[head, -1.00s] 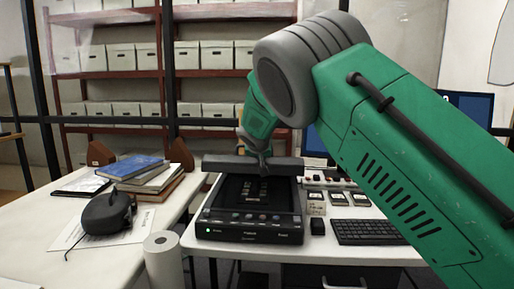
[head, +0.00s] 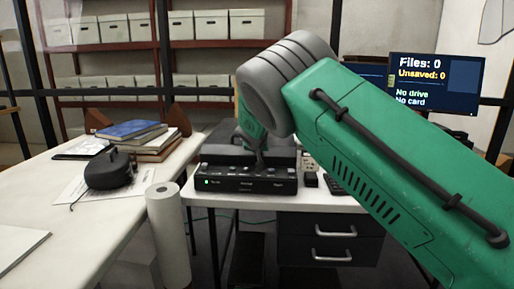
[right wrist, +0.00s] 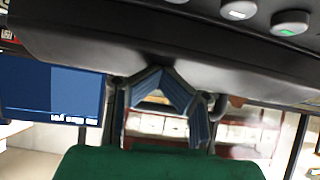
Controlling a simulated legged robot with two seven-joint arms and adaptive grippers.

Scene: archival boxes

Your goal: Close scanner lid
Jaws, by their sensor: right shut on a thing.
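The black scanner (head: 246,187) stands on the white desk, its front panel with a green light and buttons facing me. Its dark lid (head: 222,154) lies low over the bed, behind the panel; whether it is fully down I cannot tell. My right gripper (head: 260,163) is at the lid's front edge. In the right wrist view the blue-grey fingers of my right gripper (right wrist: 178,92) are shut at the edge of the dark lid (right wrist: 150,38). Scanner buttons (right wrist: 290,22) show at top right. The arm hides part of the lid. My left gripper is out of view.
A paper roll (head: 168,232) stands before the gap between the tables. Books (head: 140,138) and a dark rounded device (head: 110,170) lie on the left table. A monitor (head: 437,82) stands right. Shelves of boxes are behind.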

